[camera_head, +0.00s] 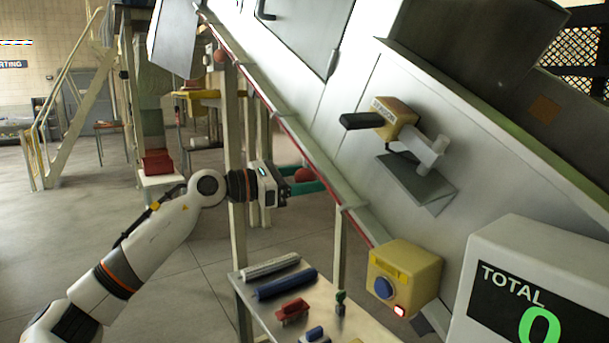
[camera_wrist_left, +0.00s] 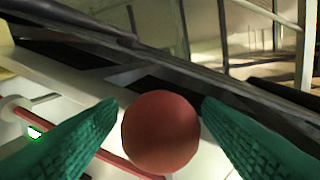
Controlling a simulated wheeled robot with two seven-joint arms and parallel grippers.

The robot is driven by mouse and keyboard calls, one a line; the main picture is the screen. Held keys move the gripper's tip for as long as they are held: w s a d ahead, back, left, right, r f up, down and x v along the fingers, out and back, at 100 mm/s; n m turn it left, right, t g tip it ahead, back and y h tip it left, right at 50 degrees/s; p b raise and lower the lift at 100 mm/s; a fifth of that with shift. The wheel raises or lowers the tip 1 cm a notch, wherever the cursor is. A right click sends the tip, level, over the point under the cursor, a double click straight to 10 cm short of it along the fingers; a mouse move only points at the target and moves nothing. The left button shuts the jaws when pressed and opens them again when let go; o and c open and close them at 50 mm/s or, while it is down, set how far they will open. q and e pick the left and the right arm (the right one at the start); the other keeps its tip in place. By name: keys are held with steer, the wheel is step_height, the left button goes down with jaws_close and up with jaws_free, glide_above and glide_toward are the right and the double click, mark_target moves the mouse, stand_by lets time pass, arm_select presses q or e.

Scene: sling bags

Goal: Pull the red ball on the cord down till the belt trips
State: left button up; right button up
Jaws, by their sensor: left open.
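A red ball (camera_head: 303,174) sits by the red cord (camera_head: 290,131) that runs down the side of the sloping conveyor. In the left wrist view the red ball (camera_wrist_left: 160,132) is large and central. My left gripper (camera_head: 312,179) has green fingers and is open, with one finger on each side of the ball. In the left wrist view a gap shows between the ball and each finger (camera_wrist_left: 160,104), so they look apart from it. The red cord (camera_wrist_left: 125,164) shows beside the ball there. My right gripper is out of view.
A yellow box with a blue button and lit red lamp (camera_head: 405,272) is at the lower end. A table (camera_head: 262,311) with several small goods stands below. A "TOTAL" display (camera_head: 535,285) reads 0.

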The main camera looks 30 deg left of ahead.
arm_select(q)
jaws_close()
step_height(320, 180, down, 4)
steer(key=b, duration=0.3)
steer(key=shift+f+b, duration=0.1)
steer(key=shift+b, duration=0.25)
jaws_free()
